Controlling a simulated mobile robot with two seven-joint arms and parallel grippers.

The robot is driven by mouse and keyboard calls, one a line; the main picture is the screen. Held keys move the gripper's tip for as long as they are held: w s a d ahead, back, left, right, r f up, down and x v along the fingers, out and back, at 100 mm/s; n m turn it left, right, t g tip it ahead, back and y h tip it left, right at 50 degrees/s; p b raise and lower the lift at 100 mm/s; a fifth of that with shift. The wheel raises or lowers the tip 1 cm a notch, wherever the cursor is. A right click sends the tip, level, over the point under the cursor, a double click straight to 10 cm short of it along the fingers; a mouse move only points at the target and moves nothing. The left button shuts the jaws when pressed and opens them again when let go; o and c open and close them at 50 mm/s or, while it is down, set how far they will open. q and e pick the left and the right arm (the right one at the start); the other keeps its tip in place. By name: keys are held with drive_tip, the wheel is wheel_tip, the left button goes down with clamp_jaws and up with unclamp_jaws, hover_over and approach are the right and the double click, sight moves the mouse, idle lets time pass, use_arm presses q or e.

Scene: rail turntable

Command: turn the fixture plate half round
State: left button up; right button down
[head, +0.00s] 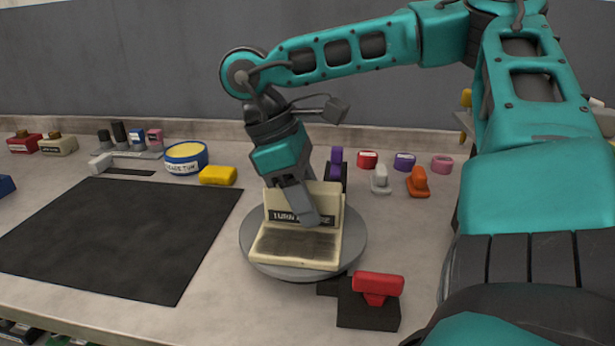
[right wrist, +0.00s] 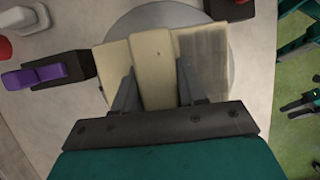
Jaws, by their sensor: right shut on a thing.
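The cream fixture plate (head: 296,247) lies on a round grey turntable (head: 355,243). It has an upright back wall with a dark label reading "TURN" and a partly covered rest. My right gripper (head: 308,218) reaches down from above onto this wall and partly hides it. In the right wrist view the two fingers (right wrist: 157,92) stand on either side of the cream wall (right wrist: 152,55), shut on it. The plate's flat part (right wrist: 205,48) lies to the right there. My left gripper is not in view.
A red-handled clamp on a black block (head: 378,287) stands in front right of the turntable; a purple-handled one (head: 336,165) stands behind it. A dark mat (head: 120,238) lies left. A yellow block (head: 218,175), a round tub (head: 186,158) and small coloured parts line the back.

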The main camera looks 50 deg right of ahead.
idle(0.5)
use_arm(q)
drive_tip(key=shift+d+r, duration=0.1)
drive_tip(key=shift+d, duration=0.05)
use_arm(e)
drive_tip(key=c, duration=0.7)
unclamp_jaws()
drive_tip(key=p+v, duration=0.4)
drive_tip(key=v, duration=0.8)
drive_tip(key=shift+a+r, duration=0.1)
drive_tip(key=shift+r, duration=0.05)
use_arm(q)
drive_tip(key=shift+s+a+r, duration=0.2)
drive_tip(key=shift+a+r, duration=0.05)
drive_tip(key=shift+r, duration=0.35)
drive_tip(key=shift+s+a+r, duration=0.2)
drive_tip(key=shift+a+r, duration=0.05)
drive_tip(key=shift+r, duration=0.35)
use_arm(e)
drive_tip(key=shift+w+r, duration=0.1)
drive_tip(key=shift+r, duration=0.2)
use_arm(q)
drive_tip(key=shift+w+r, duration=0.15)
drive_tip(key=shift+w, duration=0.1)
use_arm(e)
drive_tip(key=shift+a, duration=0.1)
